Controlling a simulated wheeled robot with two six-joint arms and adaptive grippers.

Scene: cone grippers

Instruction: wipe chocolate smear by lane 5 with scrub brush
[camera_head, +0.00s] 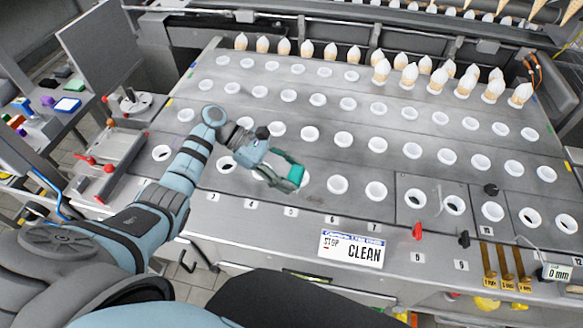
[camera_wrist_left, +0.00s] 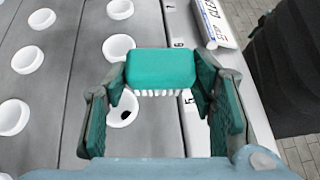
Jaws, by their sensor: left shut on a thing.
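The scrub brush (camera_wrist_left: 160,68) shows in the left wrist view as a teal block with white bristles along its lower edge. My left gripper (camera_wrist_left: 158,85) is shut on it, one finger at each end. In the head view my left gripper (camera_head: 288,174) hangs over the front row of cups, just behind the lane 5 label (camera_head: 290,211). In the left wrist view the brush is beside that label (camera_wrist_left: 187,98). I cannot make out the chocolate smear; the brush and fingers hide part of the plate there. My right gripper is not in view.
White-rimmed cup holders (camera_head: 337,184) fill the steel plate (camera_head: 310,130). Filled cones (camera_head: 410,75) stand at the back right. A "STOP CLEAN" sign (camera_head: 352,248) is on the front edge. Red (camera_head: 418,231) and black (camera_head: 464,239) knobs stand right of it. A side cart (camera_head: 105,165) is at left.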

